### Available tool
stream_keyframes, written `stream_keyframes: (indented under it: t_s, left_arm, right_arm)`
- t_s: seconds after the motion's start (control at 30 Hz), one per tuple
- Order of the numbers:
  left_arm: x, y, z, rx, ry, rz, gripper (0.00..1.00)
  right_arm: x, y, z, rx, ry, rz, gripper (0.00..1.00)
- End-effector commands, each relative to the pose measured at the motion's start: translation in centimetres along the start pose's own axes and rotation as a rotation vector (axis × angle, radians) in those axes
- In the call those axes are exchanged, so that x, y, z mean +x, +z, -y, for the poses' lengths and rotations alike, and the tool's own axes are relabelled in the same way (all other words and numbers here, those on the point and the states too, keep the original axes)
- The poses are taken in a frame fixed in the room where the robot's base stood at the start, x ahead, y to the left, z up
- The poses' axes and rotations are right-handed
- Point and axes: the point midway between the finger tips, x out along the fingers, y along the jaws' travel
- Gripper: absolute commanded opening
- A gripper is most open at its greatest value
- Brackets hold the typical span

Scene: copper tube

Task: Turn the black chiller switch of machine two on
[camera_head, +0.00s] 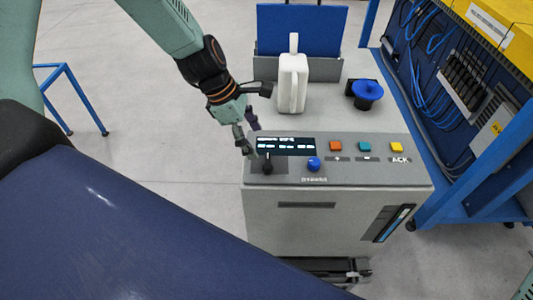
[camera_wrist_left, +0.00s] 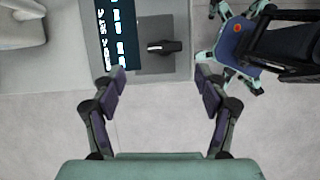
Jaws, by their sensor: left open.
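The black switch (camera_head: 267,165) stands on a dark plate at the left end of the grey machine's sloped control panel (camera_head: 330,178). In the left wrist view the black switch (camera_wrist_left: 164,47) lies ahead of the fingers, roughly between their lines. My left gripper (camera_head: 249,140) is at the left edge of the panel, just left of the switch and display. It also shows in the left wrist view (camera_wrist_left: 160,80), open and empty, with its fingers wide apart. I see no contact with the switch. My right gripper is not in view.
A lit display (camera_head: 286,146), a blue knob (camera_head: 314,164) and orange, teal and yellow buttons share the panel. Behind stand a white jug-like object (camera_head: 292,82), a blue round-topped item (camera_head: 367,92) and a blue board (camera_head: 301,30). A cabled blue rack (camera_head: 450,90) is at right.

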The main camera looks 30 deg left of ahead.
Motion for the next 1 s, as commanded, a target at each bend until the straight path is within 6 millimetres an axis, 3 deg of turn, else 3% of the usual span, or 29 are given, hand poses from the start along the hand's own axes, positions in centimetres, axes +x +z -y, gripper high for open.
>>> stream_keyframes:
  t_s: [0.27,0.8,1.0]
  left_arm:
    - [0.6,-0.1,0.4,-0.063,-0.011,0.001,0.74]
    - [6.7,-0.2,0.1,-0.057,-0.013,0.000,0.74]
    - [7.7,-0.1,0.1,-0.057,-0.012,0.001,0.74]
  right_arm:
    - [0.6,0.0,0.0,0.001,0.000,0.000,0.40]
    - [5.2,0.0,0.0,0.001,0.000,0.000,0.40]
    - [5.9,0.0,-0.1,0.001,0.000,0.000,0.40]
